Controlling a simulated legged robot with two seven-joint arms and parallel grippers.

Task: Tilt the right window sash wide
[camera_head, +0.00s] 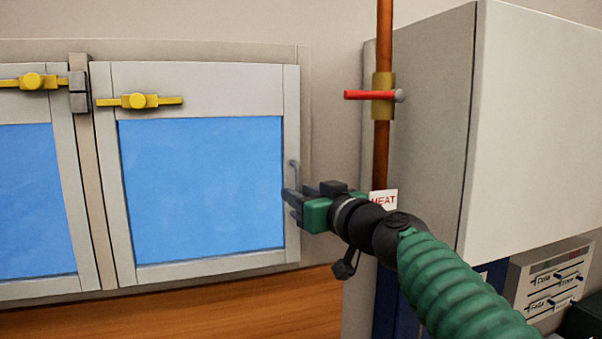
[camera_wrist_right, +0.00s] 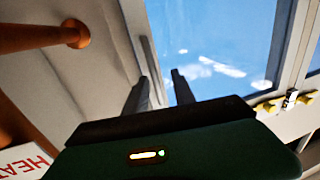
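The right window sash (camera_head: 200,255) has a pale grey frame around a blue pane and looks flush in the window frame. A small grey upright handle (camera_head: 293,172) is on its right stile; it shows as a slim bar in the wrist view (camera_wrist_right: 150,60). A yellow latch (camera_head: 138,101) lies horizontal at the sash's upper left. My right gripper (camera_head: 287,200) is at the lower part of the handle. In the wrist view its two dark fingers (camera_wrist_right: 161,76) are apart, with the bar's lower end seen between them; contact cannot be told. My left gripper is out of view.
A copper pipe (camera_head: 382,150) with a red-handled valve (camera_head: 370,95) and a HEAT tag (camera_head: 384,200) runs beside my right arm. A large grey cabinet (camera_head: 540,130) stands at right. The left sash (camera_head: 35,200) has another yellow latch (camera_head: 32,81).

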